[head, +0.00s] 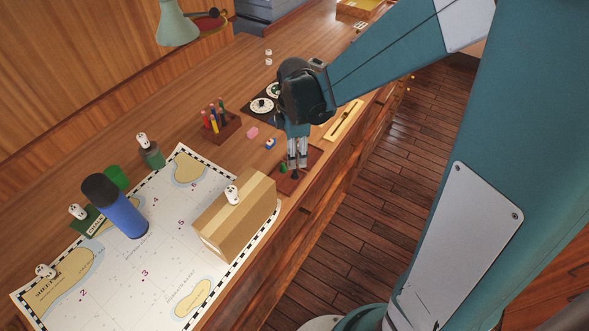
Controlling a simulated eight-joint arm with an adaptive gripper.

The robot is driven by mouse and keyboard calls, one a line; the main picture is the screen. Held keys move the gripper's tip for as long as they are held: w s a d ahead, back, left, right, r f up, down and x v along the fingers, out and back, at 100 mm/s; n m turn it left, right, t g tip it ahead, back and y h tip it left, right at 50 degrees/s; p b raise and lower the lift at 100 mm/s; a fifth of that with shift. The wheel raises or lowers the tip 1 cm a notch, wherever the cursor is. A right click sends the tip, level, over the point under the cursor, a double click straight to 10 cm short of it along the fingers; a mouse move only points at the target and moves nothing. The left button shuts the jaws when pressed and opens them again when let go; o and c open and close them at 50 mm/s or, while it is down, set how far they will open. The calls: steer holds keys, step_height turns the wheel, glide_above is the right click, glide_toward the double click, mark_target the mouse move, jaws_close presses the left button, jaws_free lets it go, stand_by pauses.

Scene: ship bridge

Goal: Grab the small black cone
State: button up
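A small black thing (295,175), which looks like the cone, is on a small reddish-brown tray (311,157) near the counter's front edge. A small green thing (284,168) stands beside it on the tray. My gripper (297,164) points down over the tray, with its pale fingertips just above the black thing. The fingers look close together, and I cannot tell whether they touch it or how far they are open. The fingers partly hide the tray.
A tan box (236,219) stands left of the tray on a sea chart (160,250), with a blue cylinder (122,208) farther left. A pen holder (219,128), pink block (253,133) and dark mat (262,119) lie behind. A brass-coloured tray (344,121) lies to the right.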

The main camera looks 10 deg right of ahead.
mark_target(295, 171)
steer(key=shift+f, duration=0.1)
stand_by(0.3)
steer(key=shift+f, duration=1.2)
steer(key=shift+f, duration=0.2)
steer(key=shift+f, duration=2.4)
steer(key=c, duration=0.9)
